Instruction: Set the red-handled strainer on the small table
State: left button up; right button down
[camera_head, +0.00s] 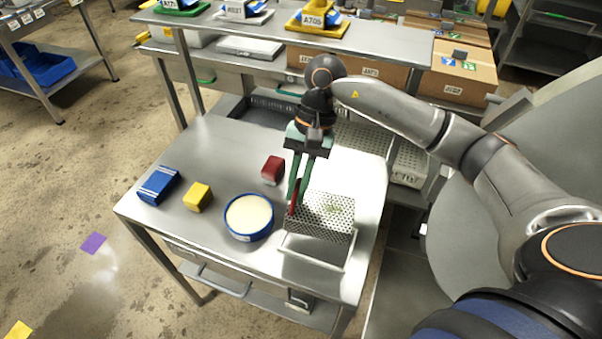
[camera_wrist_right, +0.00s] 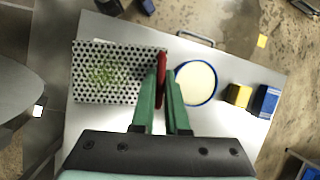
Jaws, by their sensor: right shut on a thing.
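The strainer (camera_head: 324,216) is a perforated metal basket with a red handle (camera_head: 295,198) on its left side. It is at the right part of the small steel table (camera_head: 225,150), and green bits show inside it. My right gripper (camera_head: 299,195) has green fingers and is shut on the red handle. In the right wrist view the strainer (camera_wrist_right: 105,75) is left of the fingers, and the red handle (camera_wrist_right: 162,80) is between them. Whether the strainer touches the tabletop I cannot tell. My left gripper is not in view.
A blue-rimmed bowl with pale contents (camera_head: 249,216) stands close left of the strainer. A dark red block (camera_head: 272,169), a yellow block (camera_head: 197,197) and a blue box (camera_head: 158,185) also sit on the table. A steel shelf (camera_head: 380,40) stands behind.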

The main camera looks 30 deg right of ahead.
jog(key=shift+w+d+r+m, duration=0.1)
jog(key=shift+w+m, duration=0.1)
jog(key=shift+m, duration=0.4)
jog(key=shift+w+f+m, duration=0.15)
jog(key=shift+f+m, duration=0.05)
jog(key=shift+m, duration=0.1)
jog(key=shift+f+b, duration=0.9)
jog(key=shift+f, duration=2.3)
jog(key=shift+f+b, duration=0.95)
jog(key=shift+b, duration=0.45)
jog(key=c, duration=0.8)
grip_release()
jog(key=shift+c, duration=0.2)
